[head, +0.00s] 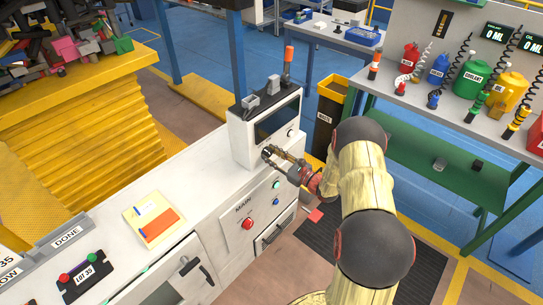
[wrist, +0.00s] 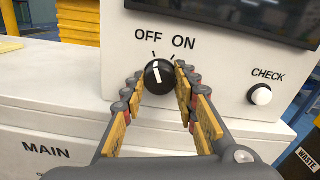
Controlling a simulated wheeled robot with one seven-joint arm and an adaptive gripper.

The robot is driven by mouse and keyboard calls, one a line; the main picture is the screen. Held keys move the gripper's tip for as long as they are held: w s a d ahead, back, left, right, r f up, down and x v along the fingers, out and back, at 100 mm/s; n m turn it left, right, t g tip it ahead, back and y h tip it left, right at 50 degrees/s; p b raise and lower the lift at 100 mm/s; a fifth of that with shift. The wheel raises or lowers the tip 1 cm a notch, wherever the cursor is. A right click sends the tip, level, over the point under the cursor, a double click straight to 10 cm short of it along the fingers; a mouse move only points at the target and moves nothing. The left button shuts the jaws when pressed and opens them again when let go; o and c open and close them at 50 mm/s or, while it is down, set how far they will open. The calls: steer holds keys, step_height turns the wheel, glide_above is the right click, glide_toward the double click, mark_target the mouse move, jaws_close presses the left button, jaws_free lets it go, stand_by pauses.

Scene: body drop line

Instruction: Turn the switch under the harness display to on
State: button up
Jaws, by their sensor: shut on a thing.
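The switch (wrist: 158,78) is a round black knob with a white mark, on the front of a white box below its dark display (wrist: 240,18). The labels OFF and ON stand above it, each with a tick. The white mark points almost straight up, nearer the OFF tick than the ON tick. My gripper (wrist: 160,84) has one finger on each side of the knob and is shut on it. In the head view, the display (head: 277,122) faces my gripper (head: 268,155), which largely hides the knob.
A white CHECK button (wrist: 260,95) sits right of the knob. The box stands on a white counter (head: 190,180) with red MAIN button (head: 247,223). A black and yellow waste bin (head: 326,115) and a green bench (head: 440,150) with bottles stand to the right.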

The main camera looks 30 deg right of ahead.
steer(key=c, duration=0.3)
steer(key=shift+m+p, duration=0.3)
steer(key=shift+m, duration=0.1)
steer(key=m+p, duration=0.1)
steer(key=m, duration=0.1)
steer(key=shift+r+m+p, duration=0.1)
steer(key=shift+m+p, duration=0.3)
steer(key=m+p, duration=0.3)
steer(key=m, duration=0.3)
steer(key=shift+m, duration=0.3)
steer(key=o, duration=1.2)
steer(key=shift+c, duration=0.2)
steer(key=v, duration=1.2)
